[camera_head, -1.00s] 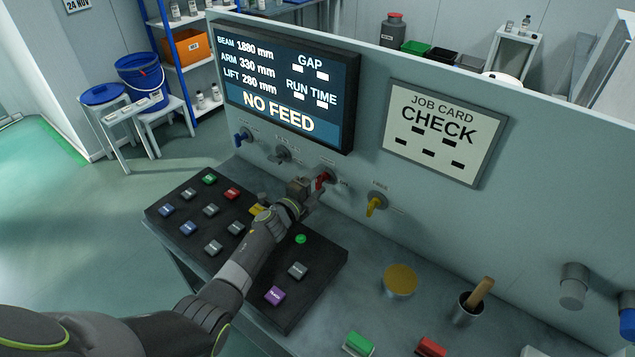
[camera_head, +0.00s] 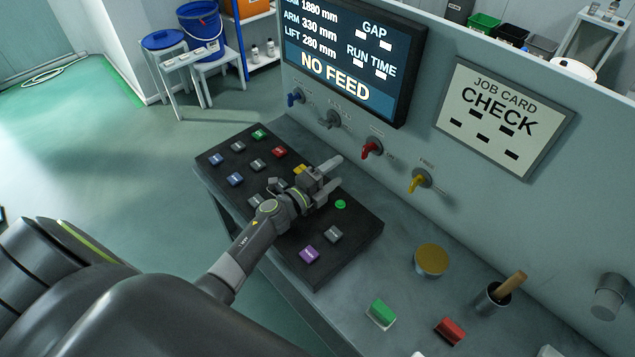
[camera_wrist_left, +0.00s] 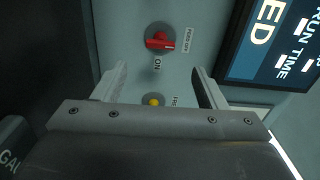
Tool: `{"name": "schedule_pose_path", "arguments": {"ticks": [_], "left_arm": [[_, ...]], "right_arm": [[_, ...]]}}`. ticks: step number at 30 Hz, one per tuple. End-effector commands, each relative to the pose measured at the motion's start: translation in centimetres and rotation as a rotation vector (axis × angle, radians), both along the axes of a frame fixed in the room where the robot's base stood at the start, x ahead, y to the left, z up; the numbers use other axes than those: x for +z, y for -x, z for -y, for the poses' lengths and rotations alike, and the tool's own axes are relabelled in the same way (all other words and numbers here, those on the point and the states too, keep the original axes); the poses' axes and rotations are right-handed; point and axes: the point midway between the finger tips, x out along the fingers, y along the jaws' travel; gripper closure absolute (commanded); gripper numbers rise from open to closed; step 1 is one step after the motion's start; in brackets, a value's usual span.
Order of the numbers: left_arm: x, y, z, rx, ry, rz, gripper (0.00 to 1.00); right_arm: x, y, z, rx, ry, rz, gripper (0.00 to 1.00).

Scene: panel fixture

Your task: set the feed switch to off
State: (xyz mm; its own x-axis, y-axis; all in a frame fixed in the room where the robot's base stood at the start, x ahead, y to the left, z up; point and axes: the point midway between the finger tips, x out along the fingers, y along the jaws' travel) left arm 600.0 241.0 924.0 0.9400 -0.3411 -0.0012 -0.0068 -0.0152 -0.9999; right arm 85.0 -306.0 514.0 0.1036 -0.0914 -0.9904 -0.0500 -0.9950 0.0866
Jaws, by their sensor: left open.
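The feed switch (camera_head: 371,149) is a red-handled knob on the upright panel, below the display. In the left wrist view the red feed switch (camera_wrist_left: 160,41) lies ahead, between and beyond the fingertips. Its handle lies crosswise there, with the pale-marked end toward the FEED OFF label (camera_wrist_left: 187,38). The ON label (camera_wrist_left: 157,64) is beside the knob, off the handle's line. My left gripper (camera_head: 331,178) is open and empty above the button box, apart from the switch. It also shows in the left wrist view (camera_wrist_left: 160,82). My right gripper is not in view.
The display (camera_head: 350,65) reads NO FEED. A yellow knob (camera_head: 420,180) is right of the feed switch; grey (camera_head: 330,119) and blue (camera_head: 296,97) knobs are left. The black button box (camera_head: 290,215) lies under my left arm. A cup (camera_head: 493,298) stands on the bench.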

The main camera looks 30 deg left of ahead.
Motion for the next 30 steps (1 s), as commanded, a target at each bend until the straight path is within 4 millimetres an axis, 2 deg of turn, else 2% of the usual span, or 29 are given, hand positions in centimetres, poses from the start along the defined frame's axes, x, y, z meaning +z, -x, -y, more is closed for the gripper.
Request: {"name": "schedule_pose_path", "arguments": {"ticks": [3, 10, 30], "left_arm": [[-0.1, 2.3, -0.9, 0.000, -0.001, -0.001, 0.35], [-0.1, 4.6, -1.7, 0.000, 0.000, 0.000, 0.35], [0.0, 5.1, -2.0, 0.007, 0.004, -0.001, 0.35]], "right_arm": [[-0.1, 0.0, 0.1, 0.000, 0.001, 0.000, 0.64], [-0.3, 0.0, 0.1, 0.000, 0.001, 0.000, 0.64], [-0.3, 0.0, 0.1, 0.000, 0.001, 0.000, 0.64]]}}
